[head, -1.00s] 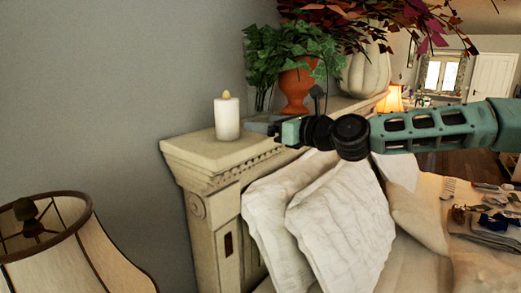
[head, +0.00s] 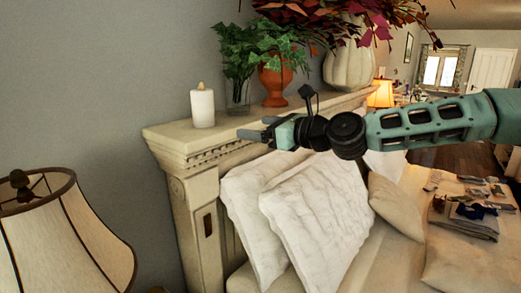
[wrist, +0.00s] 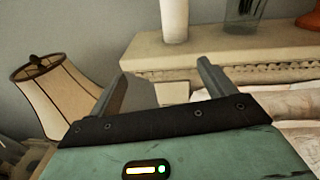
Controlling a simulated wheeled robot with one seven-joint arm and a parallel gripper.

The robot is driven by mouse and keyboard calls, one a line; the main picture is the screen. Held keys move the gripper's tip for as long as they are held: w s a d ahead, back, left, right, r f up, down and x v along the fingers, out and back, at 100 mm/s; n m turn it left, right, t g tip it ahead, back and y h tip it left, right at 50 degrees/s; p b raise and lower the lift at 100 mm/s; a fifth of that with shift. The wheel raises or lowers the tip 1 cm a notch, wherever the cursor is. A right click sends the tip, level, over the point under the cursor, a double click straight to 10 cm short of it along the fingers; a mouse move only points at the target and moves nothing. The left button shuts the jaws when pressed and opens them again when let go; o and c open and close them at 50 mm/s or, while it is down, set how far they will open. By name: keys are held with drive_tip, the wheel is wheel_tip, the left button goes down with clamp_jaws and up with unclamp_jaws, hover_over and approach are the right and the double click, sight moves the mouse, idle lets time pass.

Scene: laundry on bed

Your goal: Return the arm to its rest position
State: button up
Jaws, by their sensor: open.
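My gripper (head: 257,134) is at the end of my teal and black arm, which reaches in from the right in the head view. It is in front of the headboard's top ledge. In the wrist view my gripper (wrist: 163,80) has its two fingers spread apart with nothing between them. A white candle (head: 202,107) stands upright on the ledge, left of and behind my gripper. The candle also shows in the wrist view (wrist: 174,20), beyond the fingers and apart from them.
The cream headboard (head: 180,147) carries a glass with greenery, a terracotta pot (head: 276,86) and a white vase (head: 349,66). White pillows (head: 310,215) lean below my arm. A lamp (head: 75,245) stands at lower left. Folded laundry (head: 465,218) lies on the bed at right.

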drive_tip(key=s+a+f+n+g+h+b, duration=0.1)
drive_tip(key=s+a+f+n+g, duration=0.2)
drive_tip(key=s+f+n, duration=0.15)
drive_tip(key=s+a+f+n+g+h, duration=0.1)
drive_tip(key=s+a+f+n+g, duration=0.1)
drive_tip(key=s+a+f+n, duration=0.3)
drive_tip(key=s+d+f+n+g+h+b, duration=0.25)
drive_tip(key=s+d+f+n+h, duration=0.2)
drive_tip(key=s+f+n, duration=0.55)
drive_tip(key=s+d+f+n+g+h+b, duration=0.2)
drive_tip(key=s+d+n+h, duration=0.5)
drive_tip(key=s+d+n, duration=0.5)
drive_tip(key=shift+s+d+f+b, duration=0.55)
drive_tip(key=shift+s+d+f, duration=0.5)
drive_tip(key=shift+s+d, duration=2.45)
drive_tip(key=shift+s+a, duration=0.55)
drive_tip(key=shift+a, duration=0.05)
